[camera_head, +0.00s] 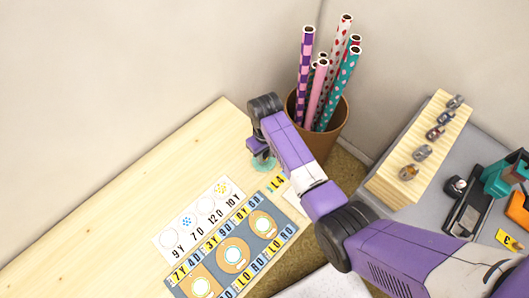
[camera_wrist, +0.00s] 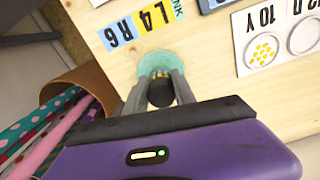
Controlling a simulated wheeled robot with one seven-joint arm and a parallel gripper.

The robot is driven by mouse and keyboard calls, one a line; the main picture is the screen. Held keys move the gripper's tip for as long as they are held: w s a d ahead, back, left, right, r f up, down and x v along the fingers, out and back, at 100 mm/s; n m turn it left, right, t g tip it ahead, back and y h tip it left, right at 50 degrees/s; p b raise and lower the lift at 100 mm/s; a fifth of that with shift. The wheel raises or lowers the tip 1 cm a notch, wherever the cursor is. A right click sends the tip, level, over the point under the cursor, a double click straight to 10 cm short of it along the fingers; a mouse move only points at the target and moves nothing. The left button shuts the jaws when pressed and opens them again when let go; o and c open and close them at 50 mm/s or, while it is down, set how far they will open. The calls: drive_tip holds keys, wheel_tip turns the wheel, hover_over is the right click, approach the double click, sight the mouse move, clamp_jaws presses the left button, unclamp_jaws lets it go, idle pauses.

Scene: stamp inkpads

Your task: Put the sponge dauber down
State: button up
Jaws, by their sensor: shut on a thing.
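My gripper (camera_wrist: 152,96) is shut on the sponge dauber. In the wrist view the dauber's dark rounded handle (camera_wrist: 161,92) sits between the two grey fingers, with a pale teal round part (camera_wrist: 155,63) beyond it over the wooden table (camera_wrist: 215,65). In the head view the teal part (camera_head: 263,163) shows just below my gripper, near the table's right edge and above the label strip. I cannot tell whether the dauber touches the table.
A brown bin of patterned rolls (camera_head: 336,118) stands just right of my gripper. A white card with circles (camera_head: 200,217) and a blue-grey mat with inkpads (camera_head: 262,222) lie on the table. A wooden rack (camera_head: 437,138) stands at right. The table's left part is clear.

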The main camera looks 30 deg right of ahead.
drive_tip(key=o, duration=1.1)
wheel_tip(320, 180, up, 12)
drive_tip(key=shift+r+b, duration=0.1)
drive_tip(key=shift+b, duration=0.4)
